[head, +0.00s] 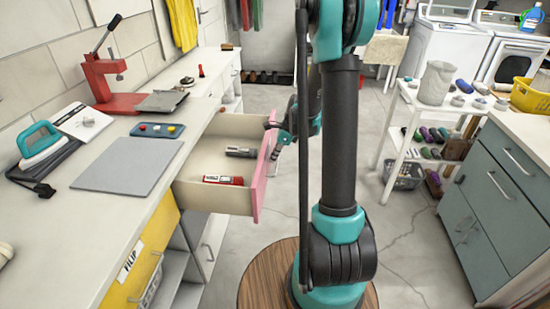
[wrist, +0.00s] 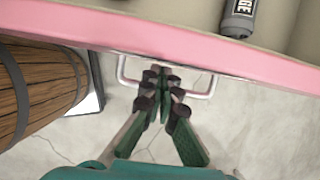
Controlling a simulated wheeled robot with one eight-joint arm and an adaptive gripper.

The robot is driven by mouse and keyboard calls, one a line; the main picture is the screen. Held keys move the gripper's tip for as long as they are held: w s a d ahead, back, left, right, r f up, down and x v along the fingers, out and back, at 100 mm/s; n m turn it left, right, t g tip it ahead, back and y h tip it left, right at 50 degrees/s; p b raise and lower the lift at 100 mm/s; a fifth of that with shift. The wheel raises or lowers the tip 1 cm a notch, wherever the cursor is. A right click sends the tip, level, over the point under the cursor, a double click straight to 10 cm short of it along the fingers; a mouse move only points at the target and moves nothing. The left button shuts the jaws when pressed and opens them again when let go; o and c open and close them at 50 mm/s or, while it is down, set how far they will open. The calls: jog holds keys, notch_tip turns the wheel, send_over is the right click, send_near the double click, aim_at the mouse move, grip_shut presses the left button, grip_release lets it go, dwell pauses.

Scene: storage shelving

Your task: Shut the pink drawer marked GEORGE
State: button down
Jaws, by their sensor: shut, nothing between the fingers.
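The pink drawer (head: 261,184) stands pulled out from the left counter in the head view. Its pink front (wrist: 240,62) spans the top of the wrist view, with a pale wire handle (wrist: 202,94) on its outer face. No name label on the front is readable. A red tube (head: 223,180) and a grey tube (head: 240,152) lie inside the drawer. My gripper (head: 276,152) is outside the front. In the wrist view my gripper (wrist: 160,73) has its fingers together and empty, between the handle's two sides and close to the front. Contact is unclear.
A yellow drawer front marked FILIP (head: 140,265) is nearer on the same counter. The counter holds a red press (head: 105,85), a grey mat (head: 128,165) and a blue tray (head: 157,130). Grey cabinets (head: 500,190) stand at right.

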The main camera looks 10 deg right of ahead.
jog(key=w+a, duration=0.3)
jog(key=a, duration=0.6)
jog(key=w+a, duration=0.3)
jog(key=a, duration=0.6)
jog(key=w+a, duration=0.3)
jog(key=a, duration=0.7)
jog(key=shift+w+a, duration=0.1)
jog(key=shift+r, duration=0.1)
